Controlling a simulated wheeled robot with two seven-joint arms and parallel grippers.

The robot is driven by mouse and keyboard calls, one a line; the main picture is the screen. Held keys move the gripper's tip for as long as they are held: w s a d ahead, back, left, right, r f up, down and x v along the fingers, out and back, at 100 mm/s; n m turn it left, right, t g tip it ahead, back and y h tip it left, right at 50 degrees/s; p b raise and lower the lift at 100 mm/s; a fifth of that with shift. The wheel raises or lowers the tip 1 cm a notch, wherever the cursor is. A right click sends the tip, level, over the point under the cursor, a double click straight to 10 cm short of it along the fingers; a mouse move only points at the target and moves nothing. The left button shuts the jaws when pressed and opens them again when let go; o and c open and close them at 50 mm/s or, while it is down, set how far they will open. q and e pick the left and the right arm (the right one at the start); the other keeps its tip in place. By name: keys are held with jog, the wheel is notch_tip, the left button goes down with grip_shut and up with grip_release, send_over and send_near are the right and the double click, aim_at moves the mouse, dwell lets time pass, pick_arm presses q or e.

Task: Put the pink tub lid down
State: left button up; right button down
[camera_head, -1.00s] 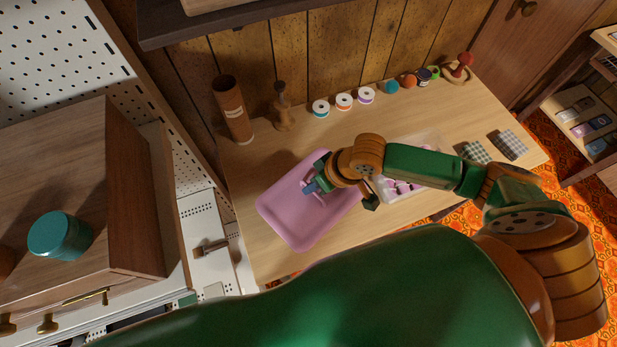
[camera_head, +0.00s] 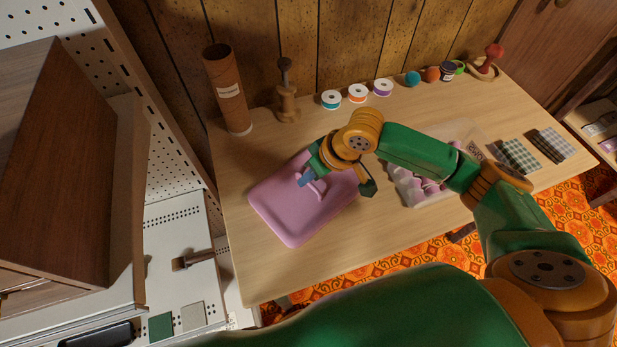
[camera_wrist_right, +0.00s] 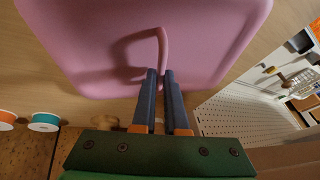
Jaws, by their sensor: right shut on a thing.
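The pink tub lid (camera_head: 293,222) is over the left part of the wooden table in the head view, handle side up. Whether it touches the table top is hard to tell. My right gripper (camera_head: 307,180) is shut on the lid's raised handle. In the right wrist view the two dark fingers (camera_wrist_right: 162,90) close on the handle (camera_wrist_right: 162,50), and the pink lid (camera_wrist_right: 205,55) fills the upper part. My left gripper is not in view.
Along the table's (camera_head: 245,270) back stand a cardboard tube (camera_head: 229,92), a wooden spindle (camera_head: 286,98), several thread spools (camera_head: 357,94) and a red pincushion (camera_head: 490,58). Checked cloth squares (camera_head: 520,155) lie at the right. Bare table lies in front of the lid.

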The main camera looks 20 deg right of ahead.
jog(key=c, duration=0.9)
grip_release()
jog(key=shift+c, duration=0.2)
jog(key=p+v, duration=0.1)
jog(key=v, duration=1.1)
jog(key=shift+p, duration=0.4)
